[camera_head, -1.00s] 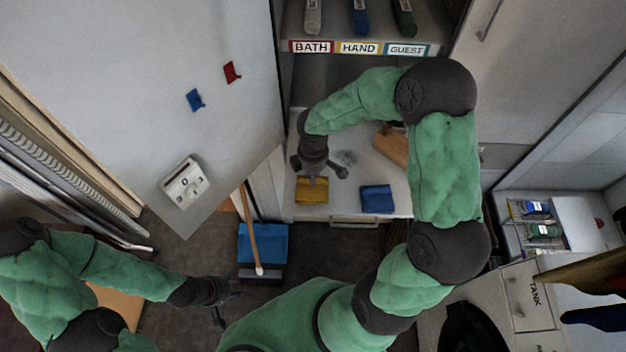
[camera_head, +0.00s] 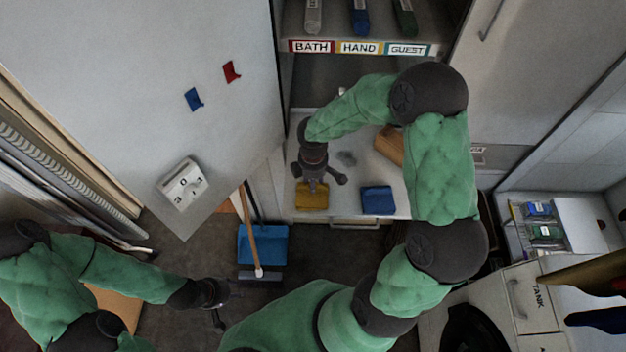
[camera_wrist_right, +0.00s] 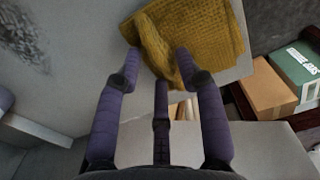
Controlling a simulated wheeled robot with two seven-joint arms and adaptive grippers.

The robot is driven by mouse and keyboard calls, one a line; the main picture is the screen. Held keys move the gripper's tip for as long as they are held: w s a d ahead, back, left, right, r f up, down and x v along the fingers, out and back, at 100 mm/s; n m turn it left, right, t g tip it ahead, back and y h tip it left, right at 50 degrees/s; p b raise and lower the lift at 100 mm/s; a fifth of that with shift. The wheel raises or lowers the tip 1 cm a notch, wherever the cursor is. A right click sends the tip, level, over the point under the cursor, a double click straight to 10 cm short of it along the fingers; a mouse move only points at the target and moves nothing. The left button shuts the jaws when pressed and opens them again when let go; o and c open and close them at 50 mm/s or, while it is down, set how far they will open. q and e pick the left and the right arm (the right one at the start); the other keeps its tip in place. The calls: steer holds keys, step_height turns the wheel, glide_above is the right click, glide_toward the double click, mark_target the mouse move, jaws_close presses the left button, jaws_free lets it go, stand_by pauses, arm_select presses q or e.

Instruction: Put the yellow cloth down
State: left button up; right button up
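The yellow cloth (camera_head: 311,200) lies near the front edge of the white shelf, left of a blue cloth (camera_head: 377,201). In the right wrist view the yellow cloth (camera_wrist_right: 195,40) is mostly flat, with a raised fold on its near side. My right gripper (camera_head: 318,183) is just above the cloth. In the wrist view its fingers (camera_wrist_right: 160,75) are spread apart around the fold, with clear gaps; contact cannot be told. My left gripper (camera_head: 227,306) is open and empty, low at the left over the floor, far from the cloth.
The shelf (camera_head: 345,206) also holds a brown item (camera_head: 389,146) behind the blue cloth. An upper shelf with BATH, HAND and GUEST labels (camera_head: 359,48) is above. A large grey door panel (camera_head: 140,90) bounds the left.

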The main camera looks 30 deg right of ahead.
steer(key=shift+r, duration=0.45)
step_height(320, 180, up, 11)
steer(key=p, duration=0.2)
steer(key=shift+r+p, duration=0.2)
steer(key=shift+p, duration=0.2)
steer(key=shift+s, duration=0.1)
